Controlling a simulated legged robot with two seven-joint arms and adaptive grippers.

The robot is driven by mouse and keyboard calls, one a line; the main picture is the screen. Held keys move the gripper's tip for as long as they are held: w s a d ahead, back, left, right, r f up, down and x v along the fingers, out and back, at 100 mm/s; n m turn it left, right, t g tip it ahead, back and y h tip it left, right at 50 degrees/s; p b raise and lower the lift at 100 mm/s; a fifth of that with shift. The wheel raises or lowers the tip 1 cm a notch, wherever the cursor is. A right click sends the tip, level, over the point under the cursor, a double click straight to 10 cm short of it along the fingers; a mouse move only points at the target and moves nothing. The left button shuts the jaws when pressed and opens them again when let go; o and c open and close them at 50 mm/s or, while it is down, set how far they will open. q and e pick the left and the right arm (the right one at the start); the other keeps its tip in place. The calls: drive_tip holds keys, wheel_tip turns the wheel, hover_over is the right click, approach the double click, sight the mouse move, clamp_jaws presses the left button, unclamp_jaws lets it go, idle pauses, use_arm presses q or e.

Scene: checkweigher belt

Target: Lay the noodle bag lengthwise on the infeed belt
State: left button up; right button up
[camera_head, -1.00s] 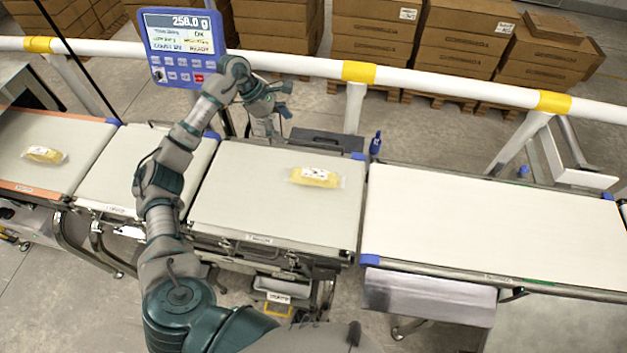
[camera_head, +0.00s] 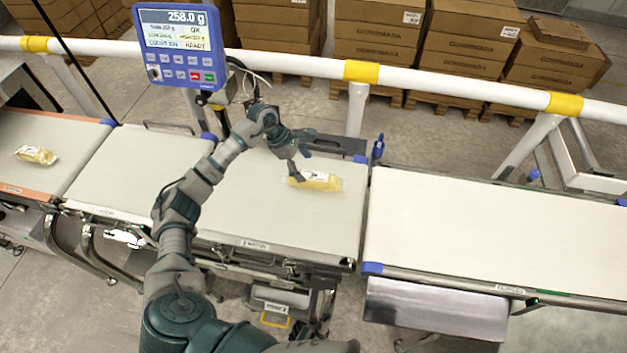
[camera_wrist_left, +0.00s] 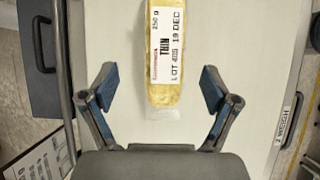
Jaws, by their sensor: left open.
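A clear noodle bag with yellow contents and a white label (camera_head: 315,181) lies flat on the grey belt section (camera_head: 225,220) left of the white belt. My left gripper (camera_head: 295,170) is open over the bag's left end. In the wrist view its fingers (camera_wrist_left: 159,88) stand apart on either side of the bag's near end. A second noodle bag (camera_head: 36,155) lies on the far-left, orange-edged belt (camera_head: 70,150). My right gripper is not in view.
A bare white belt (camera_head: 480,225) runs to the right; a grey section (camera_head: 125,170) to the left is also bare. A white rail (camera_head: 440,80) with yellow bands runs behind, with stacked cartons (camera_head: 465,30) beyond.

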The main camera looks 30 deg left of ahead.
sight(310, 174)
use_arm(q)
drive_tip(key=shift+x, duration=1.05)
drive_tip(key=x, duration=0.4)
drive_tip(key=shift+s+d+f+p, duration=0.15)
drive_tip(key=shift+d+f+p, duration=0.1)
drive_tip(key=shift+d+p, duration=0.1)
drive_tip(key=c, duration=1.5)
drive_tip(key=shift+o, duration=0.2)
drive_tip(key=shift+r, duration=0.15)
